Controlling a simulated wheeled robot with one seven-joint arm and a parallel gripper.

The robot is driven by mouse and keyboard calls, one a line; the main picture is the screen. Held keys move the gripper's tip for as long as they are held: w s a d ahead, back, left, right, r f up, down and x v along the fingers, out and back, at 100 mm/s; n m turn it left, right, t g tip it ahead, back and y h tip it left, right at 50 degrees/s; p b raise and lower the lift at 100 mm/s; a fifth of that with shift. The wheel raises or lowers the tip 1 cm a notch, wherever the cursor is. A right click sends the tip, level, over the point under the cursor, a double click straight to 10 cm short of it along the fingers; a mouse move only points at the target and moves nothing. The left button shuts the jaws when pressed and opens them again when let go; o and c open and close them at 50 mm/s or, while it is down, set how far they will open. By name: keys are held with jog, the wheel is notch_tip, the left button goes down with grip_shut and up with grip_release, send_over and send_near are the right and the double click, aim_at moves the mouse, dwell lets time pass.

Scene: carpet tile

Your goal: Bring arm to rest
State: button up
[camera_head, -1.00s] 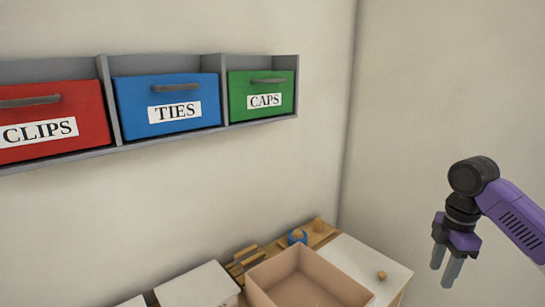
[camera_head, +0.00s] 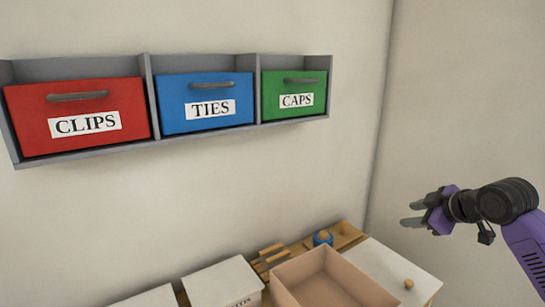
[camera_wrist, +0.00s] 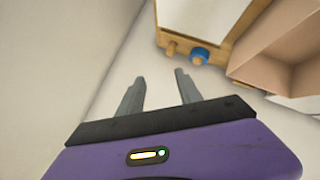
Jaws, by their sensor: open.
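My gripper (camera_head: 408,213) is at the right of the head view, in the air in front of the bare wall. It points left, with its two grey fingers apart and nothing between them. In the wrist view my gripper (camera_wrist: 158,82) is also open and empty. Part of my purple arm shows at the lower right of the head view. No object touches the fingers.
A grey shelf (camera_head: 147,105) on the wall holds a red CLIPS drawer (camera_head: 75,100), a blue TIES drawer (camera_head: 205,90) and a green CAPS drawer (camera_head: 290,92). Below stand an open tan box (camera_head: 320,262), a white lidded box (camera_head: 222,280) and a blue item (camera_head: 322,238).

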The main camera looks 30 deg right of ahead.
jog(key=w+a+r+m+t+h, duration=0.1)
jog(key=w+a+r+m+t, duration=0.25)
jog(key=a, duration=0.35)
jog(key=w+a+r+m+t+h, duration=0.1)
jog(key=w+a+r+m+t, duration=0.15)
jog(key=a+t, duration=0.35)
jog(key=s+a+f+g+y, duration=0.1)
jog(key=s+a+f, duration=0.5)
jog(key=s+a, duration=0.4)
jog(key=s+a+f+g+y, duration=0.2)
jog(key=s+a+f, duration=0.5)
jog(key=s, duration=0.9)
jog(key=s+a+f+n+g+y, duration=0.1)
jog(key=s+a+f, duration=0.5)
jog(key=s+a, duration=0.6)
jog(key=shift+s+a+f+g+y, duration=0.35)
jog(key=shift+s+f+y, duration=0.05)
jog(key=shift+s, duration=0.35)
